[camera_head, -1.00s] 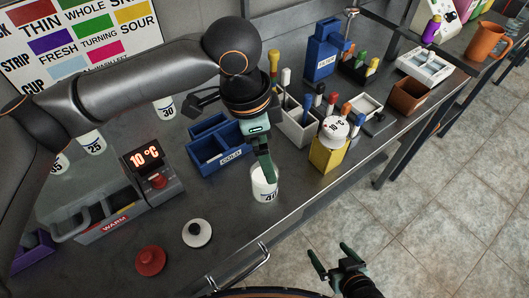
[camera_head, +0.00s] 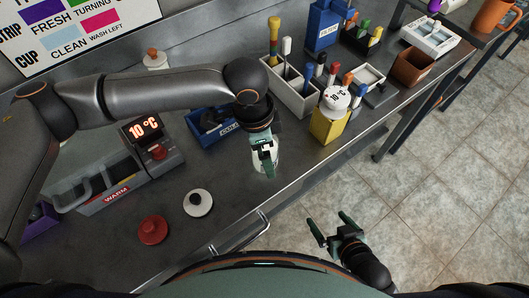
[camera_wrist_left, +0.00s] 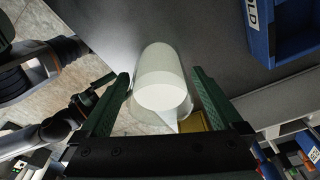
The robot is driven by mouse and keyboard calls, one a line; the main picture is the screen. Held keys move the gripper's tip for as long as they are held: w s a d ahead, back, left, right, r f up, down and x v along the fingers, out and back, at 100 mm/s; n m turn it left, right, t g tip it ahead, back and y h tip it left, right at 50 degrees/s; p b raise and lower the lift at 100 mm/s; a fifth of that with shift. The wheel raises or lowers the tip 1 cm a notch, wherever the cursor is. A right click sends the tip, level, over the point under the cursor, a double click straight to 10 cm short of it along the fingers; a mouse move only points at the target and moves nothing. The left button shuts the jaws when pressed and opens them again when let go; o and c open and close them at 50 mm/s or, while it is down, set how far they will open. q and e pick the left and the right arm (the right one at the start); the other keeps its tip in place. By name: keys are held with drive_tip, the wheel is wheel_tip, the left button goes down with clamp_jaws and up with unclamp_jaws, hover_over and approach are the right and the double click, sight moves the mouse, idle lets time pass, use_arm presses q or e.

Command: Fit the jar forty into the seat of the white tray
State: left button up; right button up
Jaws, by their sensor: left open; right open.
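The jar (camera_head: 272,157), clear with white contents, stands on the grey bench near its front edge. My left gripper (camera_head: 265,165) is over it with open fingers. In the left wrist view, the jar (camera_wrist_left: 162,85) lies between the two green fingers of the left gripper (camera_wrist_left: 160,78), with a gap on each side. The jar's number is hidden now. A white tray (camera_head: 430,37) with compartments stands at the far right of the bench; its seat is too small to make out. My right gripper (camera_head: 330,222) is open and empty over the floor beyond the bench edge.
A blue bin (camera_head: 212,128) and a white bin with tools (camera_head: 290,92) stand behind the jar. A yellow box (camera_head: 327,125) is to its right. A white lid (camera_head: 198,203) and a red lid (camera_head: 153,230) lie at front left. A rail (camera_head: 240,238) runs along the front edge.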

use_arm(q)
drive_tip(key=shift+f, duration=0.3)
drive_tip(key=shift+c, duration=0.4)
drive_tip(key=shift+d, duration=0.1)
clamp_jaws()
